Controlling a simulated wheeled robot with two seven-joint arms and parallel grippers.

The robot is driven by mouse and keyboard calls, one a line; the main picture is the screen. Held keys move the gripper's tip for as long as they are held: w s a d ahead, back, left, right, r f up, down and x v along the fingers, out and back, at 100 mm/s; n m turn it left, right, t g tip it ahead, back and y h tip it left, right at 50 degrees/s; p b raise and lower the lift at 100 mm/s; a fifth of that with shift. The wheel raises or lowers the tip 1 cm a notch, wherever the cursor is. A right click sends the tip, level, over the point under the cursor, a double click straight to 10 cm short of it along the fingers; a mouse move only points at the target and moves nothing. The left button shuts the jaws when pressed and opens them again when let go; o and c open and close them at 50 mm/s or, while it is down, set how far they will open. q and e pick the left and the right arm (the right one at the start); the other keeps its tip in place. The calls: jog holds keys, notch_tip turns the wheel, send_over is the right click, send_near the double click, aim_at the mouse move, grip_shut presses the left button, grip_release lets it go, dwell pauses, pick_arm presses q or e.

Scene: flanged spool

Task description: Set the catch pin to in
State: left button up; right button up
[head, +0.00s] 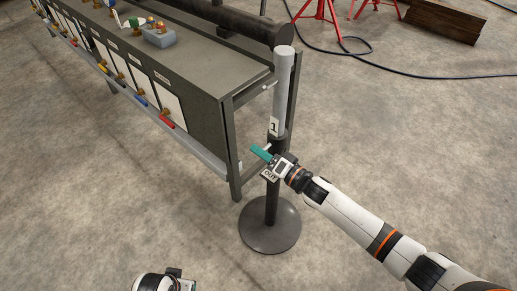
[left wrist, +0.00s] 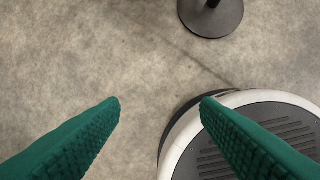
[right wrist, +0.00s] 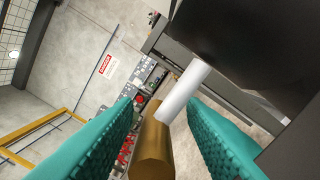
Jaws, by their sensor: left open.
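My right gripper (head: 262,153) is at the upright stand, beside a plate marked OUT (head: 271,176). In the right wrist view, a brass knob (right wrist: 152,150) lies between its green fingers (right wrist: 161,104), with gaps visible on both sides. A pale grey cylinder (right wrist: 183,90) shows behind the knob's far end. The knob looks like the catch pin's handle; in the head view my right gripper hides it. My left gripper (left wrist: 160,101) is open and empty above the floor. Its wrist shows at the bottom of the head view.
The stand has a pale upright tube (head: 283,95), a label 1 (head: 273,126) and a round base (head: 269,226). A dark bar (head: 225,18) runs above the grey bench (head: 190,55), left of the stand. Red stands (head: 320,12) and a cable lie behind. The front floor is clear.

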pick_arm(q)
jog(key=f, duration=0.2)
jog(key=s+f+p, duration=0.1)
jog(key=f, duration=0.2)
jog(key=shift+s+f, duration=0.25)
jog(key=shift+f, duration=0.05)
pick_arm(e)
jog(key=v, duration=1)
jog(key=shift+d, duration=0.15)
jog(key=shift+r, duration=0.1)
